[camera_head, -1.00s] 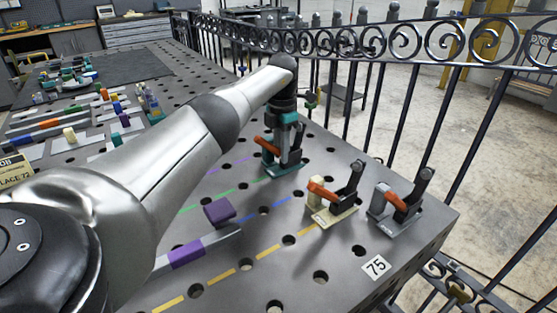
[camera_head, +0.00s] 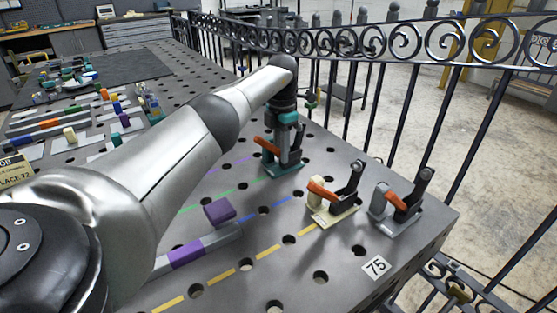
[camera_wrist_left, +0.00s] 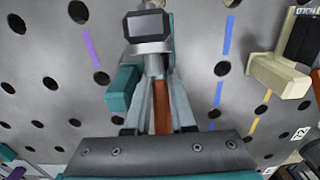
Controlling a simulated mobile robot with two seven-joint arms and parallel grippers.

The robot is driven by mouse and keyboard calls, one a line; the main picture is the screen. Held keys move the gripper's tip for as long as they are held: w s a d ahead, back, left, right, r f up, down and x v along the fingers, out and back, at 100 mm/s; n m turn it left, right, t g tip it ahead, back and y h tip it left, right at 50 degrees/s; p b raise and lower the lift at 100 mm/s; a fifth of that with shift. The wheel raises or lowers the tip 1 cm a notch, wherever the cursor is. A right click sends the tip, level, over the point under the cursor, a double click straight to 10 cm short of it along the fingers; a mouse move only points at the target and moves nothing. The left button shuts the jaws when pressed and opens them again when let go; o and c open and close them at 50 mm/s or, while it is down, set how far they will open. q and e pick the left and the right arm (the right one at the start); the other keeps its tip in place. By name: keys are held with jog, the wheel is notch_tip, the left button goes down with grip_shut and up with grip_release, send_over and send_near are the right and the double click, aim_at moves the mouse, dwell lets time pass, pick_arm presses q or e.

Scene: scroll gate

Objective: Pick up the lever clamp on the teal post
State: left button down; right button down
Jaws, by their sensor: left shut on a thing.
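The lever clamp on the teal post stands on the perforated metal table, with its teal base (camera_head: 284,171) and orange lever (camera_head: 266,145) showing in the head view. My left gripper (camera_head: 289,146) points down over it from above and is shut on the clamp's upright dark part. The fingers partly hide that part. In the left wrist view, the teal post (camera_wrist_left: 122,88) is left of centre, beside the grey fingers. An orange strip shows between the fingers. My right gripper is in neither view.
A cream clamp (camera_head: 334,211) and a grey clamp (camera_head: 397,218) stand to the right, near the table edge. A grey and purple bar (camera_head: 200,248) and a purple block (camera_head: 219,212) lie in front. A black railing (camera_head: 400,98) runs behind. Several loose parts lie at the far left.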

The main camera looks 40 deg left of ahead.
pick_arm(q)
jog(key=shift+w+r, duration=0.1)
jog(key=shift+r, duration=0.05)
jog(key=shift+r, duration=0.1)
